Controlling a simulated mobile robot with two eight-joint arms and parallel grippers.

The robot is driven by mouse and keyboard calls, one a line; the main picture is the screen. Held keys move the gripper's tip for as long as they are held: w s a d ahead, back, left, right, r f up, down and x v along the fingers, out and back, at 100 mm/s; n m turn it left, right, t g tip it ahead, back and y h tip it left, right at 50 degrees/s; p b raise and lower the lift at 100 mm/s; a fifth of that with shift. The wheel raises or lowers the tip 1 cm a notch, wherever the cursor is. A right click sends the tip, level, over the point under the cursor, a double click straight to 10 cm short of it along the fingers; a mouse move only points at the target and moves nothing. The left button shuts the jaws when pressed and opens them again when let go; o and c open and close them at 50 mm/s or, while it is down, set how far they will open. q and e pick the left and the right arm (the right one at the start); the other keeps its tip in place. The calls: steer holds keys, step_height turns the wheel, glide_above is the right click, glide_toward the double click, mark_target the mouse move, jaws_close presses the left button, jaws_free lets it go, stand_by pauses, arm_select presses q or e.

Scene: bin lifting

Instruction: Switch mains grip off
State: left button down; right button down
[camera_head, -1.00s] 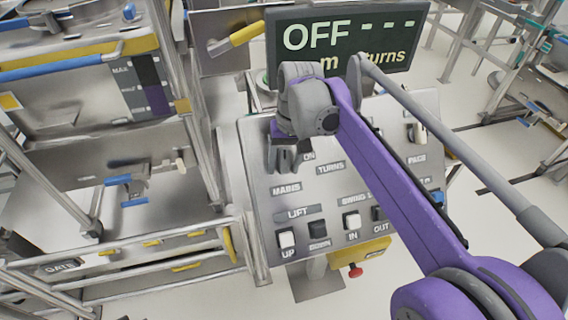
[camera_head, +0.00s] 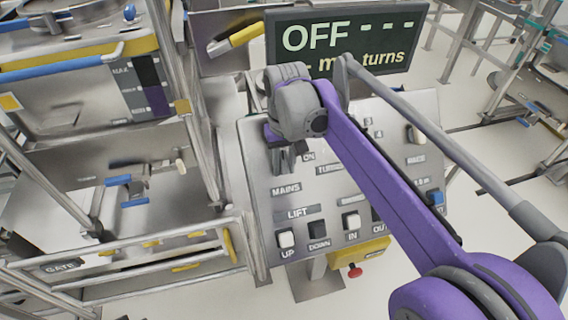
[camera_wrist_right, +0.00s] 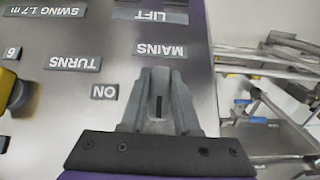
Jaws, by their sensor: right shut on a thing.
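My right gripper (camera_head: 285,160) is at the left side of the sloping metal control panel (camera_head: 256,200), just above the MAINS label (camera_head: 286,190) and beside the ON label. In the right wrist view its fingers (camera_wrist_right: 160,95) are close together between the MAINS label (camera_wrist_right: 161,50) and the ON label (camera_wrist_right: 104,92). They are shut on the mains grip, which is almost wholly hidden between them. The display (camera_head: 345,45) behind the panel reads OFF with dashes. My left gripper is not in view.
White and dark push buttons, such as the UP button (camera_head: 286,240), line the panel's lower edge. A red knob (camera_head: 355,271) sits on a yellow box (camera_head: 362,252) below. Metal frames with rails (camera_head: 205,150) stand close on the left.

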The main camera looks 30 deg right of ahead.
mark_target(284, 161)
steer(key=shift+w, duration=0.1)
steer(key=c, duration=0.6)
jaws_free()
steer(key=shift+c, duration=0.2)
steer(key=shift+w, duration=0.1)
steer(key=shift+r, duration=0.5)
step_height(284, 161, up, 10)
steer(key=shift+f+p, duration=0.1)
steer(key=shift+p, duration=0.25)
